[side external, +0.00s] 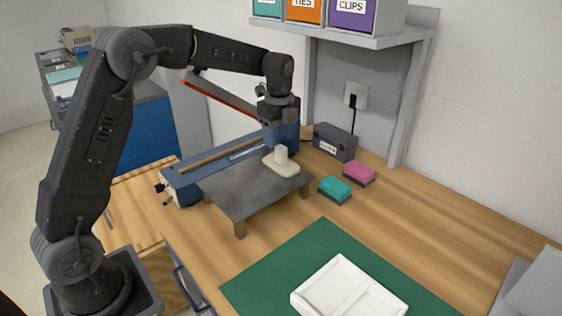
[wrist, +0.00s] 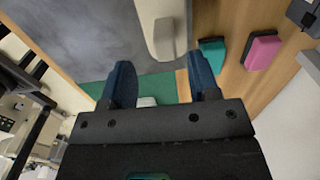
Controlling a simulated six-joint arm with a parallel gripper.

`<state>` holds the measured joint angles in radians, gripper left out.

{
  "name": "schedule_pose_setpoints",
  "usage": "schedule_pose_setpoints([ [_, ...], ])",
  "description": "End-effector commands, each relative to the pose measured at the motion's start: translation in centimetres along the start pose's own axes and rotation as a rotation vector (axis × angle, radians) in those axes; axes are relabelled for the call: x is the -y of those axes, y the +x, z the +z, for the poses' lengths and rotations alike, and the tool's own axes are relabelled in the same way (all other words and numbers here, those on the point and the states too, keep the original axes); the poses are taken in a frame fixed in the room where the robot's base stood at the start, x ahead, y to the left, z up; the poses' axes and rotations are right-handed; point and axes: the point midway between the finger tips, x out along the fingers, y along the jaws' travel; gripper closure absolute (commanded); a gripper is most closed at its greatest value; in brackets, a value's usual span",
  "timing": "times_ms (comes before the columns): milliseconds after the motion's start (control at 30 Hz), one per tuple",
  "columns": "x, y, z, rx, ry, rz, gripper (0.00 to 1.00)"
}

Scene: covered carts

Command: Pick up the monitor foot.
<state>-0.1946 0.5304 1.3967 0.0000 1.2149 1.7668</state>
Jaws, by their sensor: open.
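The monitor foot, as I take it, is a cream piece with a flat rounded base and a short upright block (side external: 281,164). It sits on the grey low stand (side external: 243,188). In the wrist view the foot (wrist: 161,28) is partly cut off by the top edge. My gripper (side external: 283,148) is open, with its blue fingers pointing down above the back of the foot in the side view. In the wrist view the gripper's fingers (wrist: 162,84) are apart with no object held, and the foot appears beyond their tips.
A blue paper trimmer (side external: 190,182) lies behind the stand, its arm raised. A teal block (side external: 335,189), a pink block (side external: 359,172) and a dark box (side external: 335,142) stand to the right. A white tray (side external: 328,297) rests on a green mat (side external: 262,282). A shelf (side external: 385,41) overhangs behind.

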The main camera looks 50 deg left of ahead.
Motion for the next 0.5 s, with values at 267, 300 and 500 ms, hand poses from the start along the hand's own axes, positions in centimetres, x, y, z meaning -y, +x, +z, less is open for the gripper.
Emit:
schedule_pose_setpoints([
  [267,0.2,2.2,0.0,0.000,0.000,0.003,0.45],
  [300,0.3,2.9,0.0,-0.001,-0.001,0.003,0.45],
  [500,0.6,5.5,0.0,0.000,-0.001,0.000,0.45],
])
